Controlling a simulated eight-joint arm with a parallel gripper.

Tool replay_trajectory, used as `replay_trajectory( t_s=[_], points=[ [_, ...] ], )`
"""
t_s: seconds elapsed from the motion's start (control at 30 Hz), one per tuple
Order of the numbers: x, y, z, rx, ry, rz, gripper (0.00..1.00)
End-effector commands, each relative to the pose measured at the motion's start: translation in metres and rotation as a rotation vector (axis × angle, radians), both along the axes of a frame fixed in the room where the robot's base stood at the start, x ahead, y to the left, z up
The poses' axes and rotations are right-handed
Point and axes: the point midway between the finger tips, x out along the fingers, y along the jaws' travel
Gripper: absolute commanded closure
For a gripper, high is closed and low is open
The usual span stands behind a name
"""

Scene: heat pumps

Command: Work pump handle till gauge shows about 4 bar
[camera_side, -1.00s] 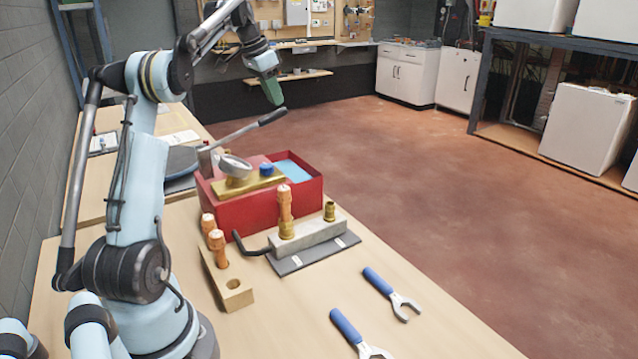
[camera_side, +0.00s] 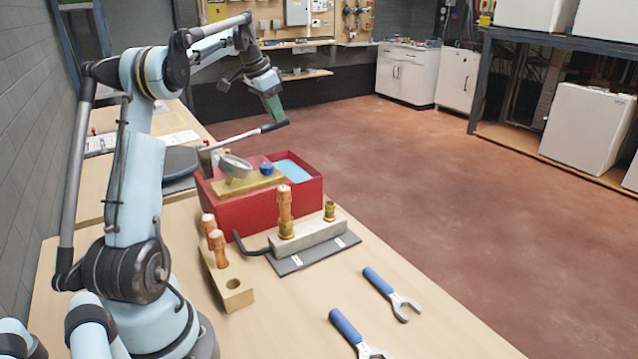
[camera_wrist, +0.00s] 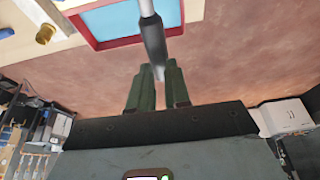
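The test pump is a red box (camera_side: 240,208) with a brass-coloured block (camera_side: 240,184) on top and blue water in its tank. Its handle has a grey lever (camera_side: 238,136) and a black grip (camera_side: 274,127), sloping up to the right. My gripper (camera_side: 279,120) has its green fingers at the end of this grip. In the wrist view the grip (camera_wrist: 153,38) comes down from the top and its end lies between the two close fingers (camera_wrist: 158,76). The round gauge (camera_side: 235,166) sits on the pump, its reading too small to make out.
A grey manifold block (camera_side: 318,232) with copper and brass fittings stands on a dark plate in front, joined by a black hose. A wooden block (camera_side: 228,290) holds copper pieces. Two blue-handled wrenches (camera_side: 378,281) lie at the front right. The space right of the handle is free.

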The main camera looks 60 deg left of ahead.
Motion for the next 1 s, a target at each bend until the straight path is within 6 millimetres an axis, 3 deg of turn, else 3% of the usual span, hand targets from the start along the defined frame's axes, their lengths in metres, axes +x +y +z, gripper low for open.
replay_trajectory(
  t_s=[0.7, 1.0],
  points=[
    [0.000, 0.000, -0.040, -0.001, 0.001, 0.000, 0.84],
    [0.000, 0.000, -0.040, -0.001, 0.001, 0.000, 0.84]
  ],
)
